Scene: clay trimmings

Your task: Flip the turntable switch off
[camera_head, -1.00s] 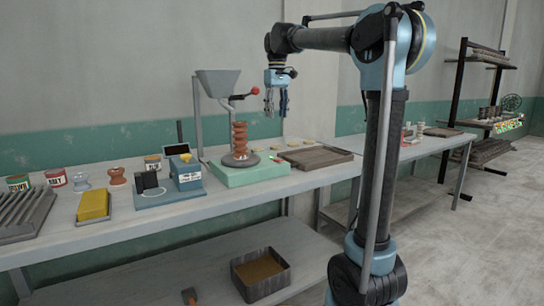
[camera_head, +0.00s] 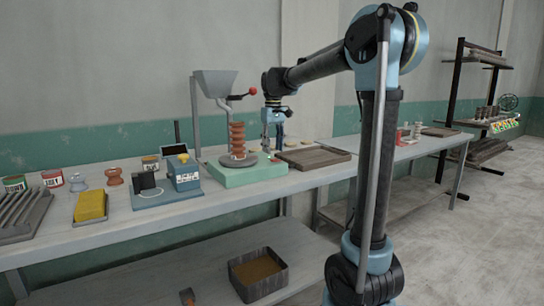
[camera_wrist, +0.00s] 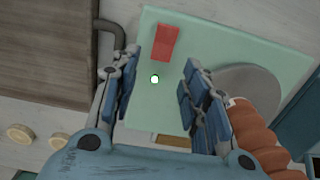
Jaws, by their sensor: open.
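The turntable's pale green base (camera_head: 245,177) stands on the bench, with a grey disc (camera_wrist: 245,85) and a ribbed brown clay column (camera_head: 237,139) on it. In the wrist view, a red switch (camera_wrist: 165,42) sits on the base near its far edge. A small green light (camera_wrist: 154,79) glows below the switch. My gripper (camera_wrist: 161,56) is open and empty, pointing down over the base, its fingertips on either side of the switch area. I cannot tell whether they touch anything. In the head view my gripper (camera_head: 273,147) is at the base's right end.
A blue box (camera_head: 183,172) on a plate is to the left. Several pale discs lie along the wall side.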

